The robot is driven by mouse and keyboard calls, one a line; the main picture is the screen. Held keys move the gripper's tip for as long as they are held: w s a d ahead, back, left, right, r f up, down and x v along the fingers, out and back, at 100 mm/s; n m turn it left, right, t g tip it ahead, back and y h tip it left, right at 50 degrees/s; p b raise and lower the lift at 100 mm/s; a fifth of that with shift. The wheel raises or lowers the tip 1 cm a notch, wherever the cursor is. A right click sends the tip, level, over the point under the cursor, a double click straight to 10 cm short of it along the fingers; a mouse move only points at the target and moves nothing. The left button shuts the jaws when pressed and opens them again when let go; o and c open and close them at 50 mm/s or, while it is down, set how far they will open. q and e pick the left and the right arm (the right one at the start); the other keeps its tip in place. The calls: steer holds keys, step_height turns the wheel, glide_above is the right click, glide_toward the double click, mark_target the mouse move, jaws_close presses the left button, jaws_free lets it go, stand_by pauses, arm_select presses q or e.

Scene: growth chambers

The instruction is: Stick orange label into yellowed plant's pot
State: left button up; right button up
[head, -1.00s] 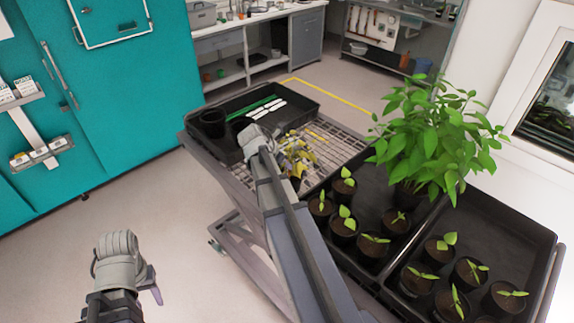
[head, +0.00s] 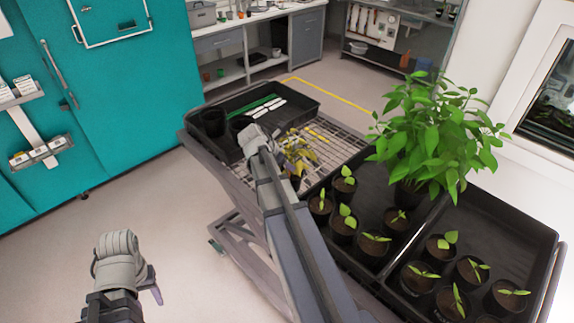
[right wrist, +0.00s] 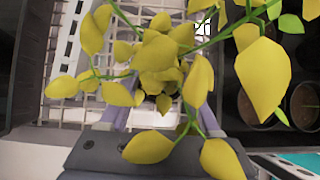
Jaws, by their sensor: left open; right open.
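The yellowed plant (head: 298,155) stands on the wire rack of the cart, and its dark pot (head: 295,183) is partly hidden by my right arm. Its yellow leaves (right wrist: 160,55) fill much of the right wrist view. My right gripper (right wrist: 155,105) is open, its purple fingers partly covered by leaves; I cannot tell whether they touch the plant. Thin yellow-orange strips (head: 319,134) lie on the rack behind the plant; I cannot tell if one is the orange label. My left gripper (head: 150,288) is open and empty over the floor at lower left.
A black tray (head: 222,160) at the cart's far end holds dark pots, green strips and white labels (head: 265,107). Trays of green seedlings (head: 372,243) and a large bushy green plant (head: 430,140) stand right of my right arm. Teal cabinets (head: 130,110) line the left.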

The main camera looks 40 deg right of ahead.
steer(key=p+v, duration=1.2)
steer(key=v, duration=0.3)
steer(key=shift+a+r+p, duration=0.2)
steer(key=shift+r+p, duration=0.15)
steer(key=shift+p, duration=0.05)
stand_by(0.4)
steer(key=shift+f, duration=0.1)
stand_by(0.6)
steer(key=s+a+f+m+y+b, duration=0.2)
steer(key=s+a+f+m+b, duration=0.2)
steer(key=a+f, duration=0.3)
steer(key=s+a+f+m+y+b, duration=0.2)
steer(key=s+a+f+m+b, duration=0.2)
steer(key=a, duration=1.1)
steer(key=s+a+f+m+y+b, duration=0.2)
steer(key=s+a+f+m+b, duration=0.3)
steer(key=a+f+m+b, duration=0.2)
steer(key=a+f+b, duration=0.2)
steer(key=a+f, duration=0.1)
steer(key=a, duration=0.1)
steer(key=shift+g, duration=0.4)
steer(key=shift+d, duration=0.1)
